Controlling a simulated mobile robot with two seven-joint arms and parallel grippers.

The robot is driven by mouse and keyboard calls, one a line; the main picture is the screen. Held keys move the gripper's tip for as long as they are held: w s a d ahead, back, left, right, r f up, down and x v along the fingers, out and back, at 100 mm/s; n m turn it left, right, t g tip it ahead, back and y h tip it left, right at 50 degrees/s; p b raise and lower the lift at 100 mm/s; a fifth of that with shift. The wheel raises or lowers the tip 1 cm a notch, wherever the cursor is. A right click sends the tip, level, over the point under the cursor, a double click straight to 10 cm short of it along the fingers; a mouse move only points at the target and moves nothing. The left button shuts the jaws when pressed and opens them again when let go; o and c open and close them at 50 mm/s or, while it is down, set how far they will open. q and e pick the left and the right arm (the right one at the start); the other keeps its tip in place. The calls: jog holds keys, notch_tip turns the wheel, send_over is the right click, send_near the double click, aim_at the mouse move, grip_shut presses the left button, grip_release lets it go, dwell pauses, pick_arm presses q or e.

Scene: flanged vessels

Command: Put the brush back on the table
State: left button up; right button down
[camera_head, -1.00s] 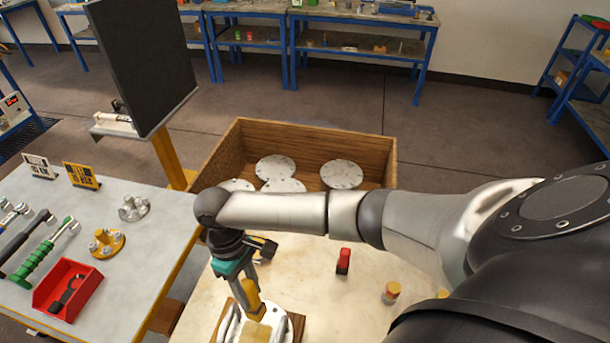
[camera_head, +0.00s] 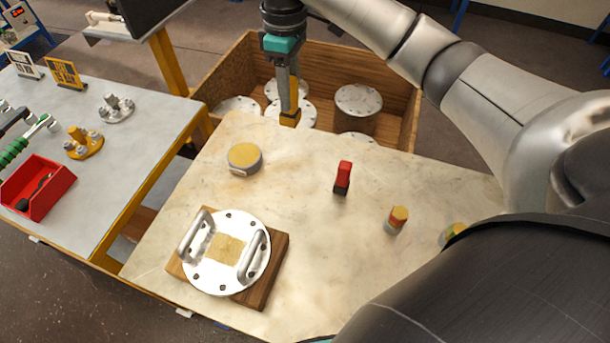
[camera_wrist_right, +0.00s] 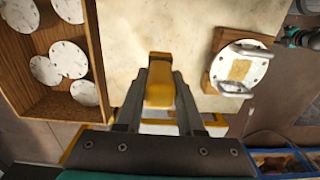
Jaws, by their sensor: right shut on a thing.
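My right gripper (camera_head: 290,110) is shut on the brush (camera_head: 290,120), of which a yellow part shows between the fingers. In the head view it is over the back edge of the cream table (camera_head: 300,240), in front of the wooden crate. In the right wrist view the yellow brush (camera_wrist_right: 160,85) sits between the fingertips; its lower end is hard to make out. A round flanged lid (camera_head: 205,275) with two handles and a tan square patch lies on a wooden board. A dark and teal part, seemingly of my left gripper (camera_wrist_right: 300,38), shows at the wrist view's right edge; its jaws are unclear.
A yellow-topped round tin (camera_head: 244,158), a red and black object (camera_head: 343,178) and a small orange-topped jar (camera_head: 396,219) stand on the table. The wooden crate (camera_head: 228,80) holds several metal discs. A grey side table (camera_head: 150,118) is at left.

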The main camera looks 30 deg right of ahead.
aim_at(293, 119)
jog(key=shift+d, duration=0.2)
jog(key=shift+d+f, duration=0.1)
jog(key=shift+f, duration=0.3)
notch_tip(293, 119, down, 19)
jog(key=b, duration=0.4)
jog(key=shift+f, duration=0.1)
jog(key=c, duration=0.5)
grip_release()
notch_tip(293, 119, up, 12)
jog(key=shift+r+p, duration=0.15)
jog(key=shift+p, duration=1.05)
